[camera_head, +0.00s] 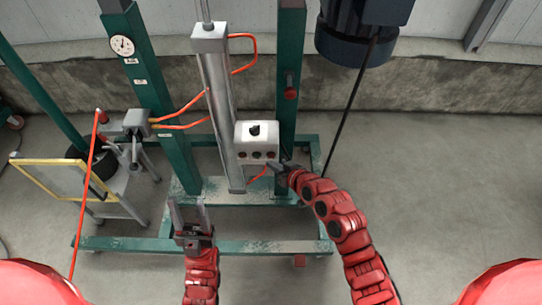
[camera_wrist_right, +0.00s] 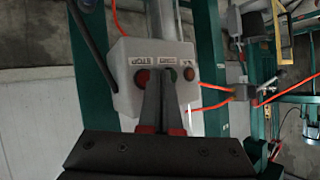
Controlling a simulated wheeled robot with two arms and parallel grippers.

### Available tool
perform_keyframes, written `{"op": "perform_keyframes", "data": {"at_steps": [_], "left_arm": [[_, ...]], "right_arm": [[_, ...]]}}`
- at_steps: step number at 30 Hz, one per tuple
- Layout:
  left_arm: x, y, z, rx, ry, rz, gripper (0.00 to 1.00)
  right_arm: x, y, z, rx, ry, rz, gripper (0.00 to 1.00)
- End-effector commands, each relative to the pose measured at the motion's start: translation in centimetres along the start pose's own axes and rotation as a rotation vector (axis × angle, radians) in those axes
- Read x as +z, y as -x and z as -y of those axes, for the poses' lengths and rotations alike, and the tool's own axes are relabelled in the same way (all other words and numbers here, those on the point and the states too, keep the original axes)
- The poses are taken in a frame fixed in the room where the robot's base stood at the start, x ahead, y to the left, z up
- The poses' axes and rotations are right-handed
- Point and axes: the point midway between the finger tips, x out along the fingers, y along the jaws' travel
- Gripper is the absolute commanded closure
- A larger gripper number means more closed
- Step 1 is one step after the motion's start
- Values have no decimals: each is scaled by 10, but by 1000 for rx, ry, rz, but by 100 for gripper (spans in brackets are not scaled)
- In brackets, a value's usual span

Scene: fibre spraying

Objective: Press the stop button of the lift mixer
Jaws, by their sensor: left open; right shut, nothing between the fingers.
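The lift mixer's control box (camera_head: 257,136) is white, with a dark knob on top and a row of small buttons low on its front. In the right wrist view the box (camera_wrist_right: 125,65) appears upside down. Its red stop button (camera_wrist_right: 142,77) sits by the "STOP" label, left of the other buttons. My right gripper (camera_head: 272,167) is shut and empty at the box's lower right; in its wrist view the fingertips (camera_wrist_right: 164,73) overlap the button row, just right of the red button. I cannot tell whether they touch. My left gripper (camera_head: 188,207) is open and empty, lower left of the box.
The green lift frame (camera_head: 285,90) stands behind and around the box, its base (camera_head: 120,244) on the concrete floor. Orange hoses (camera_head: 190,105) run left of the silver column (camera_head: 217,95). A yellow-edged cart (camera_head: 60,160) is at left. A blue motor (camera_head: 357,35) hangs upper right.

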Motion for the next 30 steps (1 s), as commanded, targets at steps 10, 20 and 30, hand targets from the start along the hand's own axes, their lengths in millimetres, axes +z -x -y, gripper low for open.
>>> {"op": "perform_keyframes", "data": {"at_steps": [10, 20, 30], "left_arm": [[-2, -14, 1, 0, 0, 0, 50], [-3, -20, 1, 0, 0, 0, 50], [-3, -20, 1, 0, 0, 0, 50]], "right_arm": [[14, 21, 14, 1, -3, 3, 100], [25, 35, 25, 0, -1, 0, 100], [25, 34, 25, 0, -1, 0, 100]]}}
